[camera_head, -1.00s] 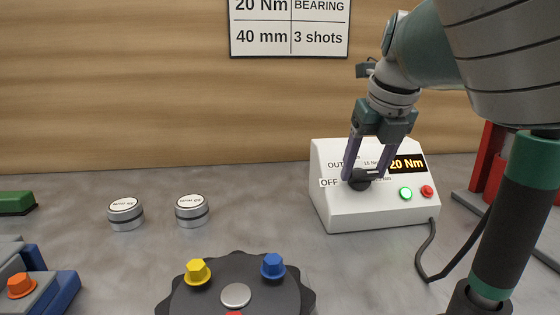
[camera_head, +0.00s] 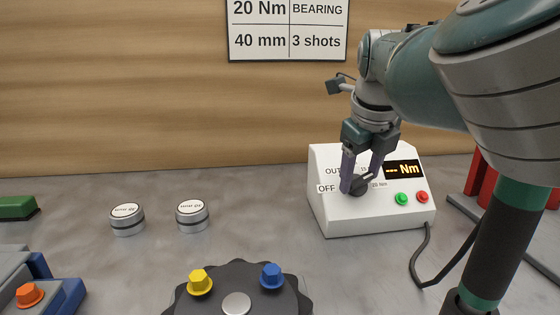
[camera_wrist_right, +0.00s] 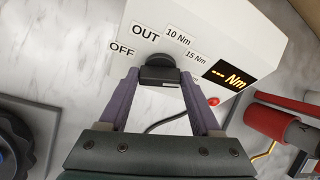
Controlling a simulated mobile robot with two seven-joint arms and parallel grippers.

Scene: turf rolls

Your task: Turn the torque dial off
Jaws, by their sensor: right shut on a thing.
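The white torque box (camera_head: 340,215) stands on the bench at the right of the head view. Its black dial (camera_head: 359,186) is between the purple fingers of my right gripper (camera_head: 360,184), which is shut on it. In the right wrist view the dial (camera_wrist_right: 158,66) shows between the fingertips (camera_wrist_right: 158,78), with labels OFF, OUT, 10 Nm and 15 Nm around it. The display (camera_head: 402,169) reads dashes and Nm. The dial's exact pointing is partly hidden by the fingers. My left gripper is not in view.
A green button (camera_head: 401,199) and a red button (camera_head: 423,197) sit right of the dial. A black cable (camera_head: 420,262) runs from the box. Two silver cylinders (camera_head: 127,219) and a dark round holder (camera_head: 237,285) are left. A sign (camera_head: 288,28) hangs behind.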

